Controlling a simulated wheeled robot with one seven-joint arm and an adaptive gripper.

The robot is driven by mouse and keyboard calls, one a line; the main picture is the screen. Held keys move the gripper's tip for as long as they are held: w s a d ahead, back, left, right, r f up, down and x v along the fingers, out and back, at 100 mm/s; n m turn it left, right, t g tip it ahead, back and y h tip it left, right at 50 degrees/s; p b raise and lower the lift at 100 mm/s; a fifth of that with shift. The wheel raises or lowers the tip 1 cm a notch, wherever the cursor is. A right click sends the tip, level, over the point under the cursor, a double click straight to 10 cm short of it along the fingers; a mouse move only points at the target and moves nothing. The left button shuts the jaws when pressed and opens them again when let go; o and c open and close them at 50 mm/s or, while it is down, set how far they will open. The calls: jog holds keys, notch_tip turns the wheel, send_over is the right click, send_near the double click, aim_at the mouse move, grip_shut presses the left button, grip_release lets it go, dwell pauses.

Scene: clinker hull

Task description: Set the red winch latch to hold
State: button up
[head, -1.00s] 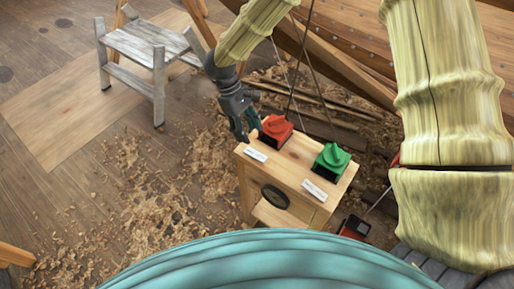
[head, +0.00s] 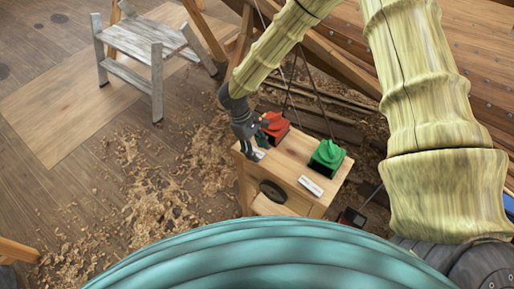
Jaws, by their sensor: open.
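The red winch latch (head: 276,127) sits on the top of a wooden box stand (head: 293,160), at its back left corner. It has a dark base, and my gripper partly hides its left side. My gripper (head: 260,148) is dark grey, points down and is open just left of and in front of the red latch. I cannot tell whether a finger touches it. A green latch (head: 327,156) of like shape stands to the right on the same stand.
A white label (head: 311,186) lies in front of the green latch. Lines run up from the latches. A grey wooden step stool (head: 146,45) stands at the back left. The planked hull (head: 455,60) fills the right. Wood shavings (head: 150,190) cover the floor.

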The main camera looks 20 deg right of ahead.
jog(key=shift+f, duration=0.25)
jog(key=c, duration=1)
